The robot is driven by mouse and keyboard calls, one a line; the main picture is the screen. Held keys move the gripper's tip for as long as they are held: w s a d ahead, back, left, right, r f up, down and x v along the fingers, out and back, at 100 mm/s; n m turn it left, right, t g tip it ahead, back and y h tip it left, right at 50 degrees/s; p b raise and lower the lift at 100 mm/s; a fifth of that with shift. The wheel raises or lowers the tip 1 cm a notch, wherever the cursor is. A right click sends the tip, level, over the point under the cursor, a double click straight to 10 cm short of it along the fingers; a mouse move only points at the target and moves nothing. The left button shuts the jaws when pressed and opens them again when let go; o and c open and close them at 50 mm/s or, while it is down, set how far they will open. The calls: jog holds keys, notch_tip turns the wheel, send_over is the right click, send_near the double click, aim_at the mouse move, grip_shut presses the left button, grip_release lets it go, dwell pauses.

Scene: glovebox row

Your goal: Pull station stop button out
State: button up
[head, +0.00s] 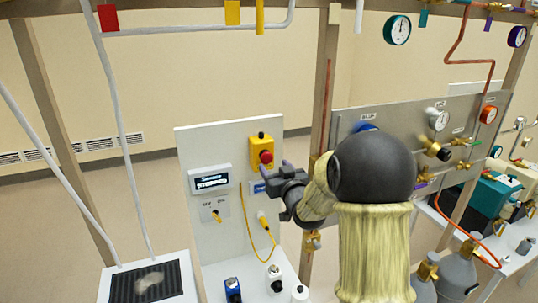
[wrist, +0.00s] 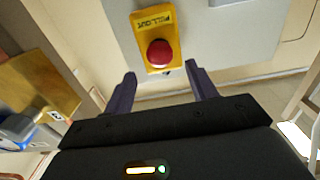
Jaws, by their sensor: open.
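The station stop button (head: 266,156) is a red mushroom head on a yellow box (head: 261,144), fixed high on a white upright panel (head: 222,138). In the wrist view the red button (wrist: 160,53) sits in the yellow housing (wrist: 154,20), which carries the label "PULL OUT". My gripper (head: 262,172) is just below the button in the head view. In the wrist view its two purple fingers (wrist: 161,82) are spread apart, with the button beyond their tips and roughly centred between them. Nothing is between the fingers. I cannot tell the exact gap to the button.
A small display (head: 211,180) reading "STOPPED" is left of the button. A key switch plate (head: 215,209) and a yellow cable (head: 248,224) are below. A wooden post (head: 320,130) and a gauge panel (head: 415,135) stand to the right. Open room lies left of the panel.

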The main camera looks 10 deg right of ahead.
aim_at(268, 158)
jog(key=w, duration=0.2)
jog(key=w+p, duration=0.1)
jog(key=w, duration=0.1)
jog(key=w+a+p, duration=0.1)
jog(key=shift+w, duration=0.4)
jog(key=shift+c, duration=0.5)
grip_shut()
jog(key=shift+s+d+f+b, duration=0.15)
jog(key=shift+s+f+b, duration=0.15)
jog(key=shift+b, duration=0.4)
jog(key=shift+s+r+b, duration=0.15)
jog(key=shift+s+b, duration=0.4)
